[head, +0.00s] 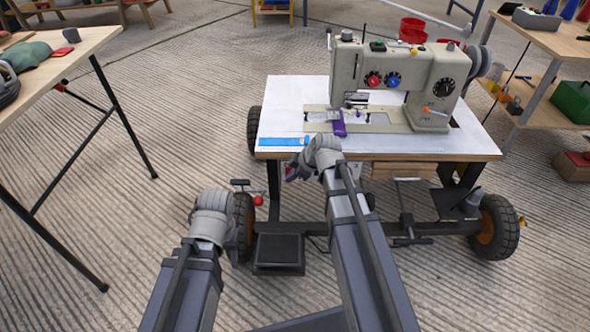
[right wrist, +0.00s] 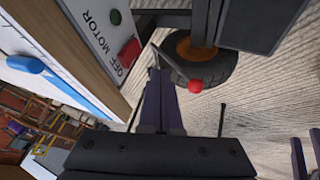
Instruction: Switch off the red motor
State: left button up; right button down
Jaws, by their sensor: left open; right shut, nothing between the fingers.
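The motor switch panel (right wrist: 92,32), marked MOTOR and OFF, shows in the right wrist view beside the wooden table edge. Its red button (right wrist: 130,53) sits by the word OFF, with a green button (right wrist: 115,17) further up. My right gripper (right wrist: 160,76) is shut and empty, its tips just right of the red button with a small gap. In the head view my right gripper (head: 292,171) is at the table's front left edge, and I cannot make out the panel there. My left gripper (head: 234,252) is low, left of the table; its open fingers show in the right wrist view (right wrist: 307,152).
The sewing machine (head: 395,80) stands on the wheeled white-topped table (head: 285,105), with a blue strip (head: 283,142) near the edge. A red-knobbed lever (head: 258,200) sticks out below, close to my right gripper. Another table (head: 75,50) stands left, with open floor between.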

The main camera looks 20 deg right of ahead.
jog(key=w+p+v, duration=0.1)
jog(key=p+v, duration=0.6)
jog(key=v, duration=0.2)
jog(key=shift+d+r, duration=0.2)
jog(key=shift+r, duration=0.25)
jog(key=s+a+r+m+g+h+p, duration=0.2)
jog(key=s+a+m+g+h+p, duration=0.45)
jog(key=s+a, duration=1)
notch_tip(320, 180, up, 38)
jog(key=s+d+m+y+p, duration=0.1)
jog(key=m+y+p, duration=0.1)
jog(key=p, duration=3.4)
jog(key=shift+s+d+f+t+p, duration=0.2)
jog(key=shift+s+d+t+p, duration=0.1)
jog(key=shift+s+d+t, duration=0.15)
jog(key=shift+d+m, duration=0.1)
jog(key=shift+m, duration=0.15)
